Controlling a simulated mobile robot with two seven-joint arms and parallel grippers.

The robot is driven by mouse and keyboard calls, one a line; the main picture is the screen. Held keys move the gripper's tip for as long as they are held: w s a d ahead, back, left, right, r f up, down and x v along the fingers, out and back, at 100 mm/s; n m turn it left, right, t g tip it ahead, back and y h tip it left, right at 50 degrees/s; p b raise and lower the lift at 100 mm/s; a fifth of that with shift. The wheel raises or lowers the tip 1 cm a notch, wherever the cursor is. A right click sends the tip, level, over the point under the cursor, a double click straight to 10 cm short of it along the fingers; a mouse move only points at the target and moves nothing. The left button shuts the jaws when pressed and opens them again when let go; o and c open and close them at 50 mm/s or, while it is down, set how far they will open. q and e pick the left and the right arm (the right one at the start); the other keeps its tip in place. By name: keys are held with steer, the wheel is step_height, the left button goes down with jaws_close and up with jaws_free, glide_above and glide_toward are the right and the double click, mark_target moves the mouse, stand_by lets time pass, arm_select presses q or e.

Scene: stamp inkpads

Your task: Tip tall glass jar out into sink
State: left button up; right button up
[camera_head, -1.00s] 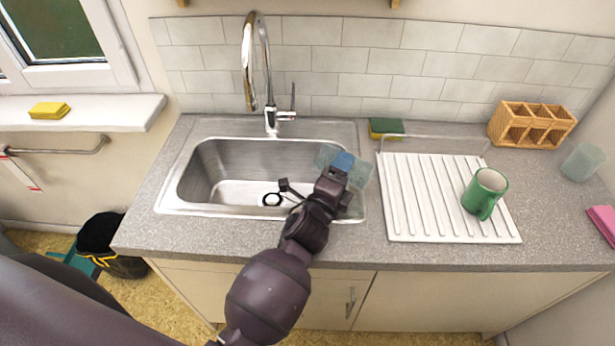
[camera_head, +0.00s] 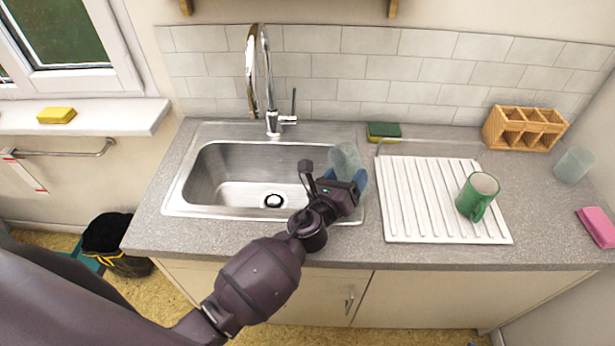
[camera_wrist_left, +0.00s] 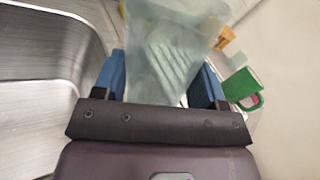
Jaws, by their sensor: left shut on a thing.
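A tall, clear bluish glass jar (camera_head: 345,158) is held between the blue fingers of my left gripper (camera_head: 346,180), over the right end of the metal sink (camera_head: 225,168). In the head view the jar stands close to upright, leaning slightly, with its upper part above the fingers. In the left wrist view the jar (camera_wrist_left: 165,45) sits between the two fingers of the left gripper (camera_wrist_left: 158,85), with the sink (camera_wrist_left: 40,60) to its left. The gripper hides the jar's lower part, and I cannot see any contents. My right gripper is not in view.
The tall tap (camera_head: 268,80) rises behind the sink. To the right are a white draining rack (camera_head: 420,215), a green mug (camera_head: 477,198), a wooden holder (camera_head: 524,128) and another glass (camera_head: 574,164). A sponge (camera_head: 384,131) lies behind. The sink basin looks empty.

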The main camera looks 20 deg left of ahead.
arm_select(q)
steer(key=shift+d+r+m+p, duration=0.2)
steer(key=shift+r+m+p, duration=0.2)
steer(key=shift+r, duration=0.25)
steer(key=shift+d+f+m, duration=0.2)
steer(key=shift+f+m, duration=0.15)
steer(key=shift+m, duration=0.35)
steer(key=shift+s+d+m+p, duration=0.1)
steer(key=shift+d+m+p, duration=0.05)
steer(key=shift+m+p, duration=0.3)
steer(key=shift+d+r+m+p, duration=0.15)
steer(key=shift+r+m+p, duration=0.05)
steer(key=shift+m+p, duration=0.55)
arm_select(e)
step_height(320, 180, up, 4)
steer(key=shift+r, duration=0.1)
